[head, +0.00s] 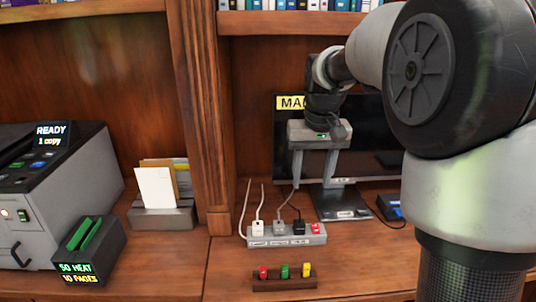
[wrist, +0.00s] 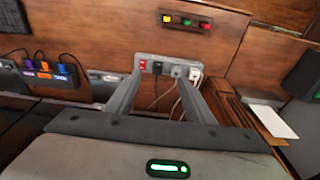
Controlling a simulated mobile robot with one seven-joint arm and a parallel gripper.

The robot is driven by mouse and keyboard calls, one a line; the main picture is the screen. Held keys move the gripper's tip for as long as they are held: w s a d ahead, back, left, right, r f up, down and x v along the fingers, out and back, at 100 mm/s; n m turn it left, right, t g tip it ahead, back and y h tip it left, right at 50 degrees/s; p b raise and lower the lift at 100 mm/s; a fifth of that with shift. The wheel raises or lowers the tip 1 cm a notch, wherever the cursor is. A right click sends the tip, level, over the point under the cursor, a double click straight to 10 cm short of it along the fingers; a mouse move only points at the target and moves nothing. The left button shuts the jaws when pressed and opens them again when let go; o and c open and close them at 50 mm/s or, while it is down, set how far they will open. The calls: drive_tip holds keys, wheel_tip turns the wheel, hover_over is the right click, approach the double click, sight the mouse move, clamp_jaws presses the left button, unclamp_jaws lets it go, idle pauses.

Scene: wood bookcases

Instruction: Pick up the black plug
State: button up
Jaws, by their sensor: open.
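The black plug (head: 299,227) sits in a grey power strip (head: 287,241) on the desk, between a grey plug (head: 279,228) and a red switch (head: 315,228). A white plug (head: 258,228) is at the strip's left end. In the wrist view the order is reversed, and the black plug (wrist: 158,67) shows between the fingertips. My gripper (head: 313,181) is open and empty, fingers pointing down, above and apart from the strip. In the wrist view my gripper (wrist: 160,79) has one finger either side of the black plug's line of sight.
A block with red, green and yellow pieces (head: 285,283) lies in front of the strip. A monitor (head: 365,150) stands behind my gripper. A hub with coloured plugs (wrist: 48,74) is beside it. A wood post (head: 200,120) and letter holder (head: 162,217) stand left.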

drive_tip(key=w+f+g+p, duration=0.2)
drive_tip(key=w+f+p, duration=0.15)
drive_tip(key=w, duration=0.45)
drive_tip(key=b, duration=0.2)
hover_over(300, 222)
drive_tip(key=f, duration=1.3)
drive_tip(key=shift+s+f, duration=0.1)
drive_tip(key=shift+s, duration=0.2)
drive_tip(key=shift+w+f, duration=0.2)
drive_tip(key=shift+f, duration=1.15)
drive_tip(key=shift+w+f, duration=0.15)
drive_tip(key=shift+f, duration=1.15)
drive_tip(key=c, duration=1.1)
